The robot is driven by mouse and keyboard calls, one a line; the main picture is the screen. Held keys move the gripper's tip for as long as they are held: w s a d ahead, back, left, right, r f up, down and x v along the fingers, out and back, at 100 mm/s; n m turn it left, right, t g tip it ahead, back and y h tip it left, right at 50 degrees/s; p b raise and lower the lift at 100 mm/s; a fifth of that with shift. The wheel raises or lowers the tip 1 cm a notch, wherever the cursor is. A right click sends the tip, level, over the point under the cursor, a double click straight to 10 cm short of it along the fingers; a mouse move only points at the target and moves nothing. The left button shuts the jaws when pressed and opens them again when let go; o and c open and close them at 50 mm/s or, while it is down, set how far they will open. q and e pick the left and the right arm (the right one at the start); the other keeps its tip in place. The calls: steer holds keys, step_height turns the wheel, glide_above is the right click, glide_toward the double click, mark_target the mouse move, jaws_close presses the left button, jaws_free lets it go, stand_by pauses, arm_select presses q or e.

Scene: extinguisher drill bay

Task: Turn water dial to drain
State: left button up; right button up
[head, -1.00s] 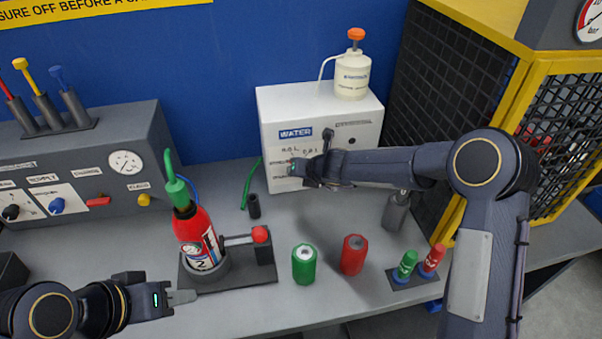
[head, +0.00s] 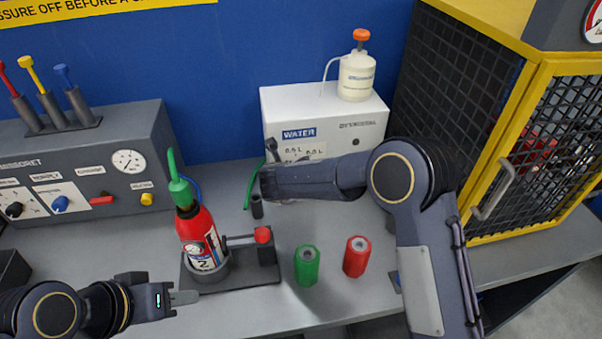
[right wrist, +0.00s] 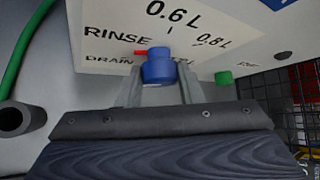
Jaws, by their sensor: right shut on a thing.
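The water dial (right wrist: 158,66) is a blue knob with a red pointer on the white WATER box. In the right wrist view the pointer points left, between the printed RINSE and DRAIN marks. My right gripper (right wrist: 160,88) is shut on the knob, one finger on each side. In the head view my right forearm hides the dial and most of this gripper in front of the WATER box (head: 366,122). My left gripper (head: 182,298) is at the lower left, away from the box, with its fingers together and nothing visible in them.
The red extinguisher (head: 196,236) stands in a holder on the bench. A green can (head: 306,266) and a red can (head: 356,257) stand to its right. A white pump bottle (head: 356,76) is on the box. A yellow-framed mesh cage (head: 530,150) stands at the right.

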steer(key=shift+a+f+n+t+h+b, duration=0.15)
steer(key=shift+n+t+h+b, duration=0.4)
steer(key=shift+h+b, duration=0.4)
steer(key=shift+a+f+n+t+h+b, duration=0.1)
steer(key=shift+n+t+h+b, duration=0.25)
steer(key=shift+n+h+b, duration=0.5)
steer(key=o, duration=1)
steer(key=shift+c, duration=0.2)
steer(key=shift+r, duration=0.1)
